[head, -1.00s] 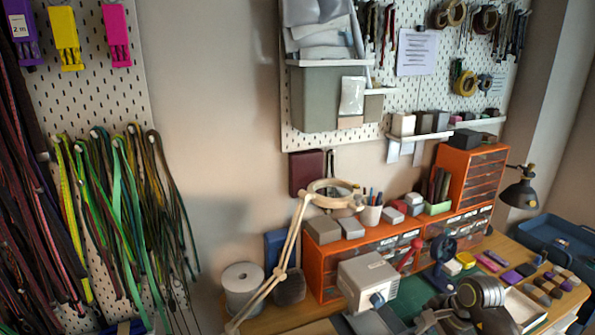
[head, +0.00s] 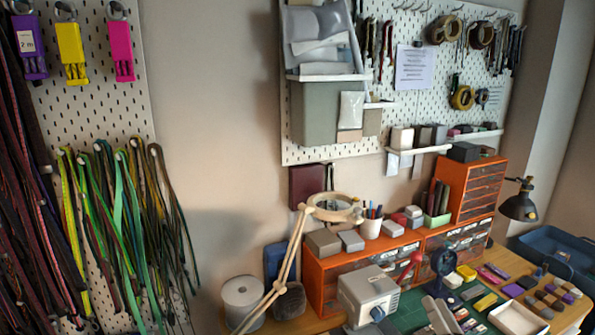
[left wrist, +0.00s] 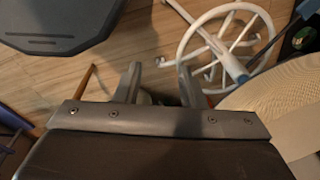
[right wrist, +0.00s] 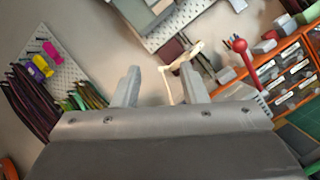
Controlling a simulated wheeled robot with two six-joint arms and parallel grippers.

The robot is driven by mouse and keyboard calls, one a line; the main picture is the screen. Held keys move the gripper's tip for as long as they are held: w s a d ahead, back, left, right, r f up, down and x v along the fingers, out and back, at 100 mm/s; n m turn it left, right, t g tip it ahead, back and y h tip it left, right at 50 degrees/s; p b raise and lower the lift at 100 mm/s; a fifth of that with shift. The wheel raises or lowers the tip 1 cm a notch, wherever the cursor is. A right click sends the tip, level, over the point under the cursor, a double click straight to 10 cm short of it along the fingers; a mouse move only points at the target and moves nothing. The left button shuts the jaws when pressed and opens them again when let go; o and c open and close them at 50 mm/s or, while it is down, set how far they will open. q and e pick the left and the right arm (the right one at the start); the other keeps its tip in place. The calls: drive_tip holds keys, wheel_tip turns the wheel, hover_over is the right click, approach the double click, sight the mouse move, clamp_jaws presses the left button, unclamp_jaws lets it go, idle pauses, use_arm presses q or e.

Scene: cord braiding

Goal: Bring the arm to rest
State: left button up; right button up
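My right gripper (right wrist: 158,88) is open and empty in the right wrist view, its two fingers apart. It faces the wall with the pegboards and the orange drawers. My left gripper (left wrist: 159,85) is open and empty in the left wrist view, pointing towards the wooden floor (left wrist: 135,50). The left arm is not in the head view.
Cords (head: 120,215) hang on the left pegboard. The workbench (head: 545,318) holds orange drawers (head: 322,272), a grey machine (head: 366,292), a jointed lamp arm (head: 285,270) and several small blocks. A white ring-shaped base (left wrist: 226,48) stands on the floor near the left gripper.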

drive_tip(key=s+d+f+m+g+h, duration=0.4)
drive_tip(key=s+d+f+m+h, duration=0.2)
drive_tip(key=m, duration=0.6)
drive_tip(key=s+d+f+m+g+h, duration=0.5)
drive_tip(key=s+f+m+h, duration=0.15)
drive_tip(key=m, duration=0.55)
drive_tip(key=s+a+f+m+g+y, duration=0.3)
drive_tip(key=s+a+f+m+g, duration=0.15)
drive_tip(key=s, duration=0.35)
drive_tip(key=s+a+f+m+g+y, duration=0.3)
drive_tip(key=s+f+g, duration=0.2)
drive_tip(key=s, duration=0.4)
wheel_tip(320, 180, down, 28)
drive_tip(key=d+b, duration=0.2)
drive_tip(key=b, duration=0.1)
drive_tip(key=s+a+f+g+b, duration=0.1)
drive_tip(key=s+f+g+b, duration=0.1)
drive_tip(key=s+f, duration=1.2)
wheel_tip(320, 180, down, 5)
drive_tip(key=shift+s+r+b, duration=0.15)
drive_tip(key=shift+s+b, duration=0.2)
drive_tip(key=shift+b, duration=0.25)
